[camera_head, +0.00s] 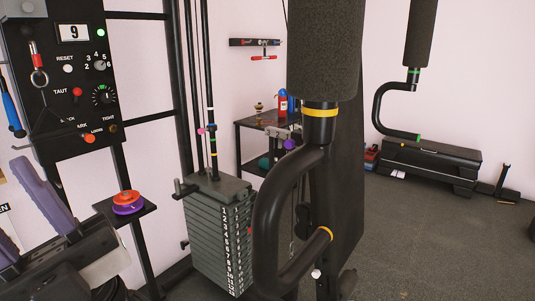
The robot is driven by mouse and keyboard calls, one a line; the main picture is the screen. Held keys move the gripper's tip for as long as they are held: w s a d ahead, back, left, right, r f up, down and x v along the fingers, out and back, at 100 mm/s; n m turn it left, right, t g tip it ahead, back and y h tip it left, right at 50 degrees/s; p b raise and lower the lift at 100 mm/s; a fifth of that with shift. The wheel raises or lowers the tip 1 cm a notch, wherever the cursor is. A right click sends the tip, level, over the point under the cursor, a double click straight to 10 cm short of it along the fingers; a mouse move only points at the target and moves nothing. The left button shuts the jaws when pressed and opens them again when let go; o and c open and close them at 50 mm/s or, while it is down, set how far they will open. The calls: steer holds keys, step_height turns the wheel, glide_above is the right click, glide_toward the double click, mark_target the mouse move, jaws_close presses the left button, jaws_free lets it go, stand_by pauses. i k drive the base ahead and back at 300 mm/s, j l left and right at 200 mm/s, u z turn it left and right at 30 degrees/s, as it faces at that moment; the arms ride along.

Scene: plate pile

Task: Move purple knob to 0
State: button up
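A low purple disc (128,209) sits under an orange-red disc (126,197) on a small black shelf at the left; I cannot tell whether it is the purple knob. A small purple round piece (289,144) also shows farther back, near the dark side table. No number 0 is readable by either one. My gripper (14,205) is at the lower left, partly cut off by the picture edge. Its two greyish-purple fingers stand apart with nothing seen between them. It is left of the small shelf and below the control panel.
A black control panel (80,125) with dials, a red knob, an orange knob and a display reading 9 hangs above. A numbered weight stack (205,240) and a curved padded bar (265,215) stand at centre. A bench (430,160) is at right. Open floor (430,250) lies front right.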

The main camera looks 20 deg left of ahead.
mark_target(290, 143)
steer(key=i+j, duration=0.2)
steer(key=j, duration=0.15)
steer(key=i+j, duration=0.2)
steer(key=j, duration=0.15)
steer(key=i+j, duration=0.2)
steer(key=j, duration=0.15)
